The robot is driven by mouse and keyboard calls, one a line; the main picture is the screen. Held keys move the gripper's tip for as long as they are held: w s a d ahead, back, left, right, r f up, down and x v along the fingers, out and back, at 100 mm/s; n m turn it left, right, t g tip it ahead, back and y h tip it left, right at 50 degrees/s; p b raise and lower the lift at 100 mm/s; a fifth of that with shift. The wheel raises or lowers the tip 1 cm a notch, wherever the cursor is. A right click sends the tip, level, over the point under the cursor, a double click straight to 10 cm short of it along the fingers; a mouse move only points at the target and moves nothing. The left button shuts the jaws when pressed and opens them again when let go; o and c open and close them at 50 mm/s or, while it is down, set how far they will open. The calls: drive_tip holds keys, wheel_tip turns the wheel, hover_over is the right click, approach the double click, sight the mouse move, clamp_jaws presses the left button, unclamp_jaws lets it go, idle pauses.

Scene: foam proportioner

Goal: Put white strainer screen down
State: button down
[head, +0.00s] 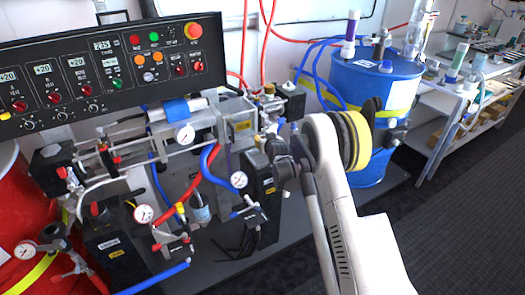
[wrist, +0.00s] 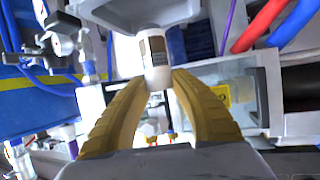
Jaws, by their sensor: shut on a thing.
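In the wrist view, my gripper (wrist: 160,80) has its two yellow fingers closed in on the lower end of a small white cylinder (wrist: 155,50), which I take to be the white strainer screen. It has a tan-brown patch on its side and stands roughly upright in the picture, its upper end partly behind a grey part. Whether it touches any surface below cannot be told. In the head view, my arm reaches up from the lower right toward the machine; the fingers and the strainer screen cannot be made out there.
The proportioner carries a black control panel (head: 110,70), gauges, valves and red and blue hoses close to my arm. A blue drum (head: 372,90) stands behind, with bottles on its lid. A red drum (head: 22,215) is at left. A white shelf bench (head: 450,100) stands at right.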

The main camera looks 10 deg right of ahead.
drive_tip(key=shift+w+a+f, duration=0.15)
drive_tip(key=shift+w+f, duration=0.05)
drive_tip(key=shift+w, duration=0.05)
drive_tip(key=shift+f, duration=0.25)
drive_tip(key=shift+f+b, duration=1.1)
drive_tip(key=shift+f, duration=0.6)
drive_tip(key=shift+f, duration=0.1)
drive_tip(key=c, duration=1.2)
unclamp_jaws()
